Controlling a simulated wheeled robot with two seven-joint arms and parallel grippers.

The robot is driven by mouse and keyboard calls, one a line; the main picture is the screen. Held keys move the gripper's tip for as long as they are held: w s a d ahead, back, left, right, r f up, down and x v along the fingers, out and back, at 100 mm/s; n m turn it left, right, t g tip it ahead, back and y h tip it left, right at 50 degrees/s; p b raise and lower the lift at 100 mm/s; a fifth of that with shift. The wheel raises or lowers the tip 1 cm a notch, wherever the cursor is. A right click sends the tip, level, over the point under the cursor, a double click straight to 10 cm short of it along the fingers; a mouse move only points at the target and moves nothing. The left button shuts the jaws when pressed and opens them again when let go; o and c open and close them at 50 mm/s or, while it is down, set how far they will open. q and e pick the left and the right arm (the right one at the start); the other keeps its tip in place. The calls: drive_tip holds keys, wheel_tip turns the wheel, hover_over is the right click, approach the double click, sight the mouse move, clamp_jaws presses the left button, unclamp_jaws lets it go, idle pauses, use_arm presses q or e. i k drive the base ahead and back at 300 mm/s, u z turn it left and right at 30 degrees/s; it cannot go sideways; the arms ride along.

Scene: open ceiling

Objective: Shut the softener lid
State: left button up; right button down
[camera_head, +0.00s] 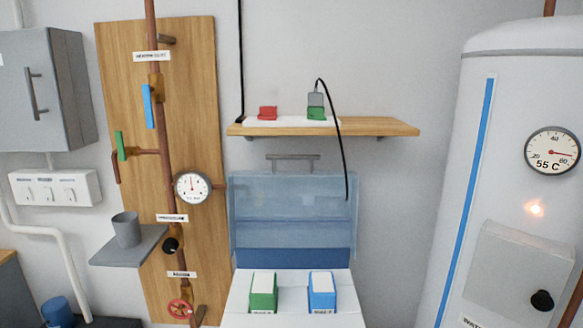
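The softener lid (294,205) is a translucent blue panel. It stands open and raised at the back of the white softener cabinet (292,304) in the lower middle. A grey bar (293,157), which looks like a handle, shows at the lid's top edge. The cabinet's front and lower part are cut off by the picture edge. Neither of my grippers is in view.
A wooden shelf (385,126) with a power strip (290,122) hangs above the lid. A black cable (340,145) droops in front of the lid's right side. A pipe board with a gauge (193,187) stands left, a white tank (456,190) right.

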sight(268, 174)
drive_tip(key=k, duration=1.1)
drive_tip(key=u, duration=0.85)
drive_tip(key=i, duration=1.3)
drive_tip(key=z, duration=0.65)
drive_tip(key=i, duration=0.25)
drive_tip(key=z, duration=0.25)
